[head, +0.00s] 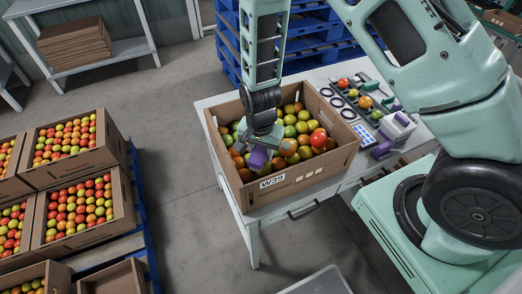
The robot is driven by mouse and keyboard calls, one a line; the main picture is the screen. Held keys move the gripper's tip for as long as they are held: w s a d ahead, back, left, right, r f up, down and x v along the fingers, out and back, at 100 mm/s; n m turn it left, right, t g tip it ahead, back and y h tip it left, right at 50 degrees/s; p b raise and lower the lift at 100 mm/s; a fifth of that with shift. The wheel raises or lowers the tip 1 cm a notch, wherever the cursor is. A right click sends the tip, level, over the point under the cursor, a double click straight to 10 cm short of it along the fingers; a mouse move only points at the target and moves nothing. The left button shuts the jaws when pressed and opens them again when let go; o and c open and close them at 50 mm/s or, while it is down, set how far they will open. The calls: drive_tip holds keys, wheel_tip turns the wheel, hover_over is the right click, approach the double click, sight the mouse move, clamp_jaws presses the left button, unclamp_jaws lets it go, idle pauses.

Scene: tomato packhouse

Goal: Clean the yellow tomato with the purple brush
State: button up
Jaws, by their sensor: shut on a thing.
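My gripper (262,148) is low over the front left part of an open cardboard box (318,166) full of tomatoes. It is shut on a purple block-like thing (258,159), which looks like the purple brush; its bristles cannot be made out. The box holds green, orange and red tomatoes, and I cannot pick out one clearly yellow tomato in it. The gripper hides some of them, and I cannot tell whether the purple thing touches any. A small yellowish tomato (353,93) sits among others on the table right of the box.
The white table (209,103) also bears black rings (349,114), a blue sheet (364,135), a white device (397,126) and another purple item (382,150). Filled tomato crates (125,213) stand on a blue pallet at left. Floor between them is clear.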

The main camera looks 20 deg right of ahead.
drive_tip(key=shift+w, duration=0.1)
drive_tip(key=shift+w+d, duration=0.65)
drive_tip(key=shift+d, duration=0.1)
drive_tip(key=shift+s+a, duration=0.1)
drive_tip(key=shift+s+a+p, duration=0.3)
drive_tip(key=shift+s+a, duration=1.15)
drive_tip(key=shift+w+d, duration=0.1)
drive_tip(key=shift+w+d, duration=1.5)
drive_tip(key=shift+s+a, duration=0.1)
drive_tip(key=shift+s+a, duration=1.5)
